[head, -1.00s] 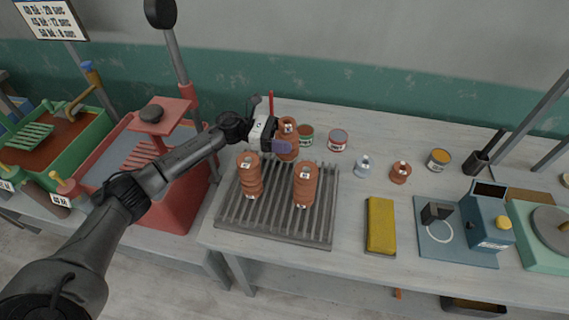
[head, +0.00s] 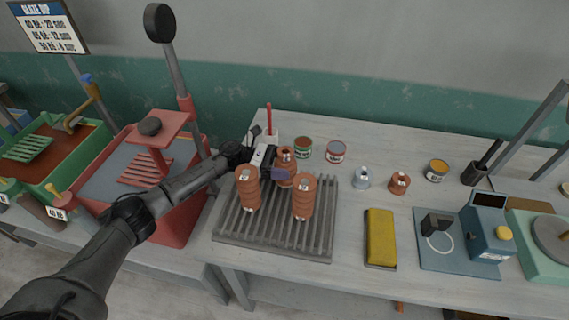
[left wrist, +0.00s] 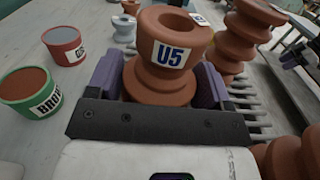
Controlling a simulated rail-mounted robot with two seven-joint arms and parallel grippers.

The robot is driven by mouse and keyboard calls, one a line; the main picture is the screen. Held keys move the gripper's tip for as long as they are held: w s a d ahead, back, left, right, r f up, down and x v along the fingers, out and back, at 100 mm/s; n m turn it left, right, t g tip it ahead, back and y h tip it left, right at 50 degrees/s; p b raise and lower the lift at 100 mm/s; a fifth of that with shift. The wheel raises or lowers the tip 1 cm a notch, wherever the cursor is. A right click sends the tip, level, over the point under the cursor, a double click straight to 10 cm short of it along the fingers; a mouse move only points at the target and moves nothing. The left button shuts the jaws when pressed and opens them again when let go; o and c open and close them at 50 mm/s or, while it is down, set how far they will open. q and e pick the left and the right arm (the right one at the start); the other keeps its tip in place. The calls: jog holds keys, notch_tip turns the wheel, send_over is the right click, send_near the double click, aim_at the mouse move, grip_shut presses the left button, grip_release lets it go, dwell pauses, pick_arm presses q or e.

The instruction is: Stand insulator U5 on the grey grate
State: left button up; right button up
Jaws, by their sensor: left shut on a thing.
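Insulator U5 (left wrist: 150,55) is a terracotta ribbed piece with a blue "U5" label, upright in the left wrist view. In the head view it (head: 286,157) is at the back part of the grey grate (head: 275,230). My left gripper (head: 283,173) is shut on it; its purple fingers (left wrist: 157,88) are on either side of its body. U5's base is hidden, so I cannot tell whether it touches the bars. Two taller terracotta insulators stand on the grate, one at left (head: 248,190) and one at right (head: 303,198). My right gripper is not in view.
A green-banded can (head: 303,148) and a red can (head: 336,152) stand behind the grate. A white insulator (head: 362,178) and a small terracotta one (head: 399,184) stand to the right. A yellow sponge block (head: 380,237) lies right of the grate. The grate's front is bare.

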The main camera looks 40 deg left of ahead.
pick_arm(q)
jog(key=shift+f, duration=0.1)
jog(key=o, duration=1.4)
jog(key=shift+r, duration=0.3)
jog(key=v, duration=0.7)
jog(key=b+v, duration=0.1)
jog(key=v, duration=0.3)
jog(key=shift+f, duration=0.25)
jog(key=shift+s+a, duration=0.25)
jog(key=shift+a, duration=0.25)
